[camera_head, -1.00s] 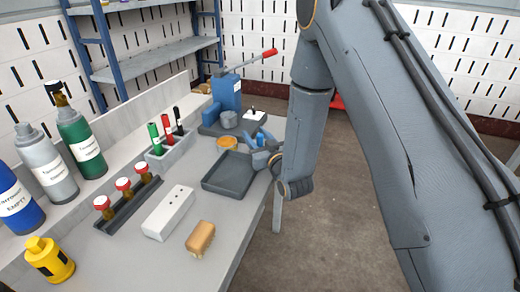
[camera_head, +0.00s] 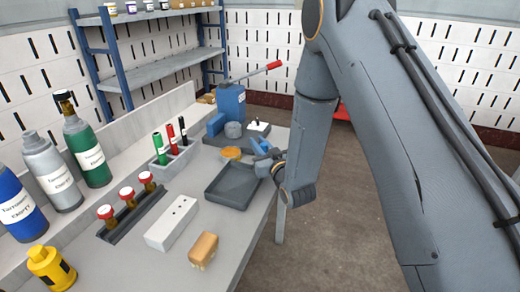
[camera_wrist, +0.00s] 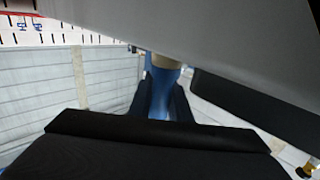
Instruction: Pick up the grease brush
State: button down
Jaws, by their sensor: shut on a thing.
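My gripper (camera_head: 267,161) is at the far right edge of the workbench, just beside the dark tray (camera_head: 232,186). It is shut on a blue thing with a pale beige part, which I take to be the grease brush (camera_wrist: 164,76). In the wrist view the brush stands between the two dark fingers, its beige part at the top and its blue part below. In the head view only a small blue part (camera_head: 260,146) shows at the fingers. The fingers and wrist hide the rest.
The bench (camera_head: 215,275) also holds an orange-topped round tin (camera_head: 231,153), a blue pump-like device with a red-tipped lever (camera_head: 231,101), a marker holder (camera_head: 172,160), a white power strip (camera_head: 172,223), a tan block (camera_head: 203,250) and several bottles along the left. Open floor lies right of the bench.

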notch_tip(320, 180, up, 9)
jog(key=shift+r, duration=0.2)
dwell(0.3)
jog(key=shift+d, duration=0.1)
dwell(1.6)
